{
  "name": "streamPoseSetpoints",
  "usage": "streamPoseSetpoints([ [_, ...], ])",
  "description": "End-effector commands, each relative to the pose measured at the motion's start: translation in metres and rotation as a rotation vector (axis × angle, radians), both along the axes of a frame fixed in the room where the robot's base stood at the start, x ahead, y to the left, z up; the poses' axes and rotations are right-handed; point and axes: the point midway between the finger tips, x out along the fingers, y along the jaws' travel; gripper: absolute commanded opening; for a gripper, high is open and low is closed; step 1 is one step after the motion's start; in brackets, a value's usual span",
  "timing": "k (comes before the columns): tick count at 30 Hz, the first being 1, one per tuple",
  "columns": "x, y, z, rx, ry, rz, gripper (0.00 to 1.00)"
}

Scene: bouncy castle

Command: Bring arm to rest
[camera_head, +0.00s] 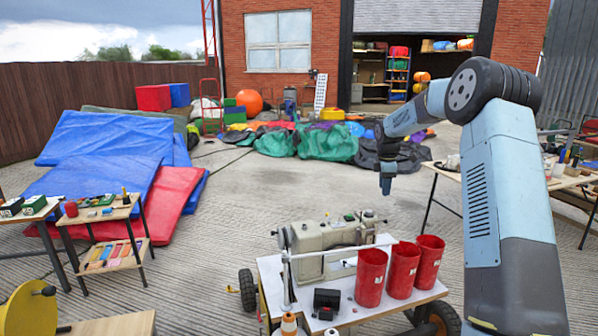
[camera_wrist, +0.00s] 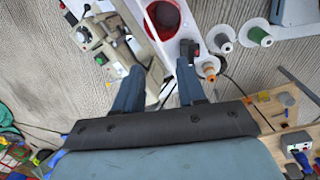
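My arm (camera_head: 505,185) rises on the right of the head view and bends over at its top toward the left. My gripper (camera_head: 386,184) hangs from its end, pointing down, in free air above and behind the cart. In the wrist view my gripper (camera_wrist: 160,68) has its two blue fingers spread well apart. Nothing is held between them; a beige sewing machine (camera_wrist: 138,35) and a white cart top (camera_wrist: 188,85) show below. The finger gap is too small to judge in the head view.
The wheeled cart (camera_head: 388,308) carries a sewing machine (camera_head: 330,245) and three red buckets (camera_head: 403,270). A wooden workbench (camera_head: 560,181) stands at right, a small table (camera_head: 100,213) at left. Blue and red mats (camera_head: 105,140) lie behind. Open concrete (camera_head: 255,195) lies between.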

Motion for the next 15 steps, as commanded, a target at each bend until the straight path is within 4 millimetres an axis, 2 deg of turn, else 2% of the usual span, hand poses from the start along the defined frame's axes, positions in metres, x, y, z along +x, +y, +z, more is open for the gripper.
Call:
streamPoseSetpoints([
  [1, -0.011, 0.006, 0.017, -0.005, -0.012, -0.027, 0.4],
  [3, -0.026, 0.013, 0.035, -0.01, -0.026, -0.07, 0.4],
  [8, -0.063, 0.026, 0.073, -0.011, -0.061, -0.176, 0.4],
  [15, -0.124, 0.043, 0.121, -0.001, -0.117, -0.341, 0.4],
])
